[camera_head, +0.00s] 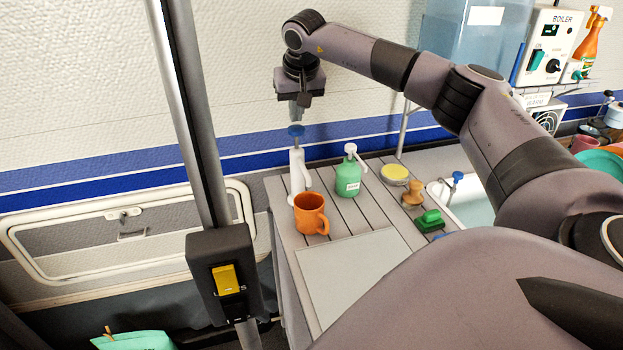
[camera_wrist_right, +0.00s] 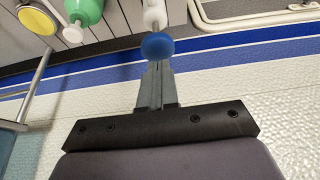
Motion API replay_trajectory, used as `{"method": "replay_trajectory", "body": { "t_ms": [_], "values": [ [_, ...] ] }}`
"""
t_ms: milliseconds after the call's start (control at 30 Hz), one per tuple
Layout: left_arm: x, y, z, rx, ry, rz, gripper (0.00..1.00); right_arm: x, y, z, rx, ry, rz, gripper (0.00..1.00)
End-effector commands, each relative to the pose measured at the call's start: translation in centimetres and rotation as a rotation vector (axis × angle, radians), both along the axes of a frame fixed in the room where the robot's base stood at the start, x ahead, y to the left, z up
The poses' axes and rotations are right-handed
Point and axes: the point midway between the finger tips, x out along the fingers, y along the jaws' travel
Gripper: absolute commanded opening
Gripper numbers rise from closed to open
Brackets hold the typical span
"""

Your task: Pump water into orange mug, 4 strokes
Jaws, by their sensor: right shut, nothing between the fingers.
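The orange mug (camera_head: 310,214) stands upright on the slatted counter, in front of the white pump (camera_head: 299,177). The pump has a blue knob (camera_head: 296,131) on top, and this knob also shows in the right wrist view (camera_wrist_right: 157,46). My right gripper (camera_head: 297,117) points down just above the blue knob, shut and empty. In the right wrist view its fingertips (camera_wrist_right: 156,62) end at the knob; I cannot tell whether they touch it. The inside of the mug is mostly hidden. My left gripper is not in view.
A green soap dispenser (camera_head: 348,175) stands right of the pump. A yellow-topped round tin (camera_head: 395,174), a wooden stamp-like piece (camera_head: 412,194) and a green brush (camera_head: 430,220) lie further right by the sink (camera_head: 475,207). A pale board (camera_head: 352,271) lies bare in front.

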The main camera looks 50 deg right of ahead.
Motion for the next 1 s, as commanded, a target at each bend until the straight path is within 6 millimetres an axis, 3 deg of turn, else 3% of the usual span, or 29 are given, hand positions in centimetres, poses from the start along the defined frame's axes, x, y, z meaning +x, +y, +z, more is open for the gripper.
{"method": "replay_trajectory", "body": {
  "t_ms": [433, 1000],
  "values": [
    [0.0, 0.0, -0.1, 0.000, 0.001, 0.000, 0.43, 0.0, 0.0, -0.1, 0.000, -0.001, 0.000, 0.00],
    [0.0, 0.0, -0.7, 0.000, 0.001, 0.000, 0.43, 0.0, 0.0, -2.2, 0.000, 0.000, 0.000, 0.00]
  ]
}}
